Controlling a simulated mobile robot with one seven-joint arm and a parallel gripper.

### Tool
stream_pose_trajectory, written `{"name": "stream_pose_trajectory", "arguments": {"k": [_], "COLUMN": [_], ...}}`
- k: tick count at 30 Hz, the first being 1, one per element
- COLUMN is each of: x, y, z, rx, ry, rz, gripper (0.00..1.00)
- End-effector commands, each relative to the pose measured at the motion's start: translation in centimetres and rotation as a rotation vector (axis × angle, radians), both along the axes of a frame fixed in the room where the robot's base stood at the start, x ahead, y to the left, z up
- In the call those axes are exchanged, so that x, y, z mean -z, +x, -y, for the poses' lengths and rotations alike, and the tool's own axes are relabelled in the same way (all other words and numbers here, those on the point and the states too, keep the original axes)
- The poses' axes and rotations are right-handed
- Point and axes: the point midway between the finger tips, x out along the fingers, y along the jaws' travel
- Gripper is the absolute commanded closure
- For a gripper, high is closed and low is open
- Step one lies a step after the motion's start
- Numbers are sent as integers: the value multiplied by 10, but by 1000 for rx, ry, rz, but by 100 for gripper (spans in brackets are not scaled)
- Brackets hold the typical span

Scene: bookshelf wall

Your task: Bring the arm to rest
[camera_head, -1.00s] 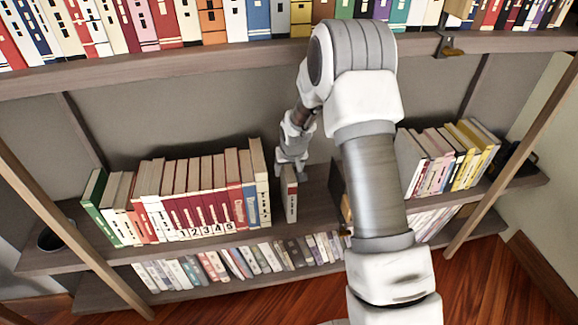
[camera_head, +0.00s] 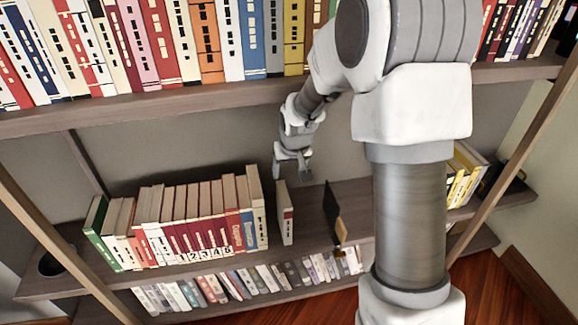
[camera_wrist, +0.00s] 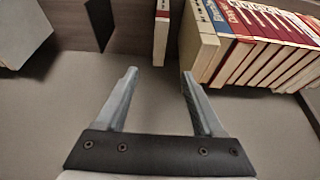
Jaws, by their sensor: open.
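My gripper (camera_head: 292,172) is open and empty in the head view, raised above the middle shelf near a single upright book (camera_head: 285,213). In the wrist view, my gripper's two fingers (camera_wrist: 158,90) are spread apart with nothing between them. The single book (camera_wrist: 161,32) stands beyond the fingertips there, apart from them. My arm comes in from the right side of the head view and hides part of the shelves behind it.
A row of books (camera_head: 180,222) stands on the middle shelf (camera_head: 315,212), left of the single book. A dark upright divider (camera_head: 334,213) stands to its right, with bare shelf between. The upper shelf (camera_head: 150,107) is full of books and overhangs my gripper.

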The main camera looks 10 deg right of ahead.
Motion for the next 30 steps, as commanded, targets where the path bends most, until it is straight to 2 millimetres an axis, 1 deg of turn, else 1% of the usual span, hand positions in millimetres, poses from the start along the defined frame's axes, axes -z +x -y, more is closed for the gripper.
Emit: {"name": "stream_pose_trajectory", "arguments": {"k": [2, 13, 16, 17, 20, 22, 24, 26, 30], "x": [-3, -3, -10, -15, -37, -58, -78, -94, -127], "y": [-1, -2, -5, -7, -20, -33, -50, -65, -102], "z": [0, 0, 0, 1, 2, 3, 3, 3, 4], "rx": [0, 0, 0, 0, 0, 0, 3, 4, 6], "ry": [0, 0, -3, -4, -12, -19, -25, -28, -34], "rz": [0, -1, 2, 4, 14, 21, 27, 32, 45], "gripper": [31, 31, 31, 31, 31, 31, 31, 31, 31]}}
